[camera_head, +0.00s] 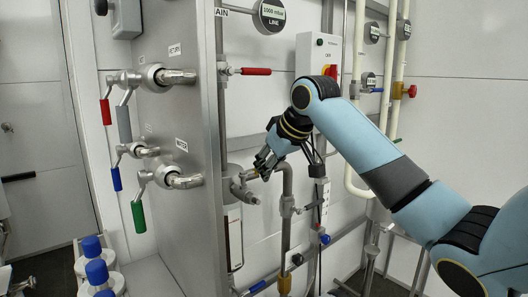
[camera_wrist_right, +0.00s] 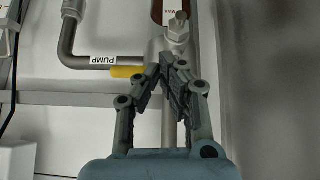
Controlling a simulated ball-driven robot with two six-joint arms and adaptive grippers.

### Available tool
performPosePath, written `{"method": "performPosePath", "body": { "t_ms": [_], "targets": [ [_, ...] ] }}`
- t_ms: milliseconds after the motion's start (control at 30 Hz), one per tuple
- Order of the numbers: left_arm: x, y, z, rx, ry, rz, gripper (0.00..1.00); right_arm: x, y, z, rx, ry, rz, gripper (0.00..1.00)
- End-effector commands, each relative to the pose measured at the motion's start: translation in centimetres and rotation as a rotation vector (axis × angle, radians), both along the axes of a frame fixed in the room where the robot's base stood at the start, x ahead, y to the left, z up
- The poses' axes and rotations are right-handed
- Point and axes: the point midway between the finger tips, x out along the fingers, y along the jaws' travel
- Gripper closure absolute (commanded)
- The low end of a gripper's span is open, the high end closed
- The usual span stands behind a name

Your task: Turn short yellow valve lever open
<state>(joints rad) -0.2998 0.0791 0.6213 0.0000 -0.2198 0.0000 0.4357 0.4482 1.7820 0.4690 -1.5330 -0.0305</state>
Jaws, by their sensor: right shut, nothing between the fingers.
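The short yellow valve lever (camera_wrist_right: 126,72) shows in the right wrist view, lying sideways just left of my right fingertips, below the PUMP label. Its right end meets the metal valve fitting (camera_wrist_right: 178,30) on an upright pipe. My right gripper (camera_wrist_right: 173,63) is shut and empty, its tips in front of the pipe close to the lever's right end. I cannot tell whether they touch it. In the head view my right gripper (camera_head: 263,170) is at the pipe beside the steel cabinet, and the lever is mostly hidden behind the fingers. My left gripper is in neither view.
A steel cabinet (camera_head: 178,110) with red, grey, blue and green handles stands left of my right arm. A red-handled valve (camera_head: 256,71) and a switch box (camera_head: 318,55) are above. Pipes (camera_head: 287,215) run close below the gripper. Blue-capped bottles (camera_head: 96,270) stand lower left.

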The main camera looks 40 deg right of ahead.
Motion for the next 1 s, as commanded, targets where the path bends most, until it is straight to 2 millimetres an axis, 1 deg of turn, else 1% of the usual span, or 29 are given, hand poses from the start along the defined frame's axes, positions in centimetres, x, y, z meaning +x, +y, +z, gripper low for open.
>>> {"method": "performPosePath", "body": {
  "t_ms": [33,100,200,300,367,467,533,900,967,1000],
  "targets": [
    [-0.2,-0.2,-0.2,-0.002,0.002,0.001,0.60,1.2,-0.9,1.6,0.007,-0.019,-0.009,1.00],
    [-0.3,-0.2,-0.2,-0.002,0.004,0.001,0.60,2.6,-2.0,3.8,0.020,-0.042,-0.017,1.00],
    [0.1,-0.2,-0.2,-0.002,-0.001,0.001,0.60,4.0,-3.3,6.5,0.039,-0.068,-0.027,1.00],
    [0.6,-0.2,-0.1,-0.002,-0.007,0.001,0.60,4.8,-4.0,8.1,0.053,-0.084,-0.032,1.00],
    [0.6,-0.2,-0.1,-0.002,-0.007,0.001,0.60,5.2,-4.1,8.4,0.057,-0.088,-0.034,1.00],
    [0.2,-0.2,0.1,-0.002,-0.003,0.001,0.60,5.8,-4.1,7.8,0.060,-0.088,-0.035,1.00],
    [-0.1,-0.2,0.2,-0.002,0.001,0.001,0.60,6.5,-4.0,7.0,0.061,-0.085,-0.033,1.00],
    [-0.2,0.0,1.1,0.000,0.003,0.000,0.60,11.3,-3.6,1.9,0.060,-0.086,-0.035,1.00],
    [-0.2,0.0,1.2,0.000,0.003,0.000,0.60,11.9,-3.6,1.2,0.059,-0.086,-0.033,1.00],
    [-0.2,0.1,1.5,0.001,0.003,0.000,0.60,11.3,-3.8,1.1,0.055,-0.085,-0.034,1.00]
  ]
}}
